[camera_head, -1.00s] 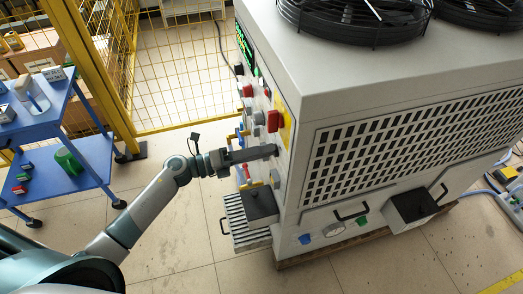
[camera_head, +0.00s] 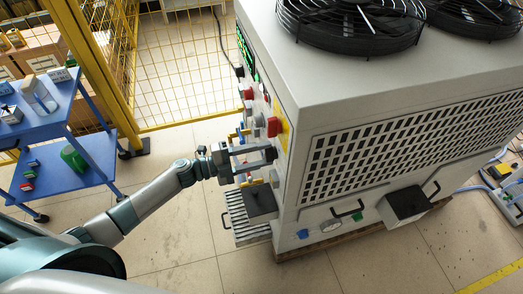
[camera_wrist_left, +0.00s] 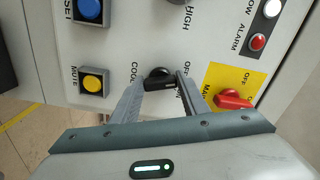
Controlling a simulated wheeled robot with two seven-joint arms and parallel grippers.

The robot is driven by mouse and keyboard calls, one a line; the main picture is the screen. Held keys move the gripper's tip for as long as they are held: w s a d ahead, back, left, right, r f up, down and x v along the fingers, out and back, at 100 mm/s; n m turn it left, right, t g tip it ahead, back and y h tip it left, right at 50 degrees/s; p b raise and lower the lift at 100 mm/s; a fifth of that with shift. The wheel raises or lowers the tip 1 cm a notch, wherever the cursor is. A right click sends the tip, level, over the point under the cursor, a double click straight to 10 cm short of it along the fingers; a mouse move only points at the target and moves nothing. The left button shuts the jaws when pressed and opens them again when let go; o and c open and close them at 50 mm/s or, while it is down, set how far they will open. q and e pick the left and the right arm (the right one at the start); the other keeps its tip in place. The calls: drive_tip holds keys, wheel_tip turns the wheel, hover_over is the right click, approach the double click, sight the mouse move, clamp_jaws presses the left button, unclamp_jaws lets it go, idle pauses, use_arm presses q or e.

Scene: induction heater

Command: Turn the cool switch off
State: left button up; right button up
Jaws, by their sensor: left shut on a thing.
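The cool switch (camera_wrist_left: 159,78) is a black knob beside the printed word COOL on the heater's pale panel. It sits between the fingertips of my left gripper (camera_wrist_left: 160,84) in the left wrist view. The fingers are shut on it, one on each side. In the head view my left gripper (camera_head: 262,155) reaches the panel from the left, with both fingers visible one above the other. The knob is mostly hidden there by the fingers. Its exact setting is hard to read. My right gripper is out of view.
A red main switch on a yellow plate (camera_wrist_left: 232,98) is close to the right finger. A yellow button (camera_wrist_left: 93,82) and a blue button (camera_wrist_left: 90,10) are to the left. A blue cart (camera_head: 95,165) and yellow fence (camera_head: 180,75) stand left of the heater (camera_head: 300,70).

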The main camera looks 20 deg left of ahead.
use_arm(q)
drive_tip(key=shift+n+p, duration=0.4)
drive_tip(key=shift+n, duration=0.7)
drive_tip(key=shift+f, duration=0.1)
drive_tip(key=o, duration=1.1)
drive_tip(key=shift+c, duration=0.2)
drive_tip(key=shift+s+a, duration=0.1)
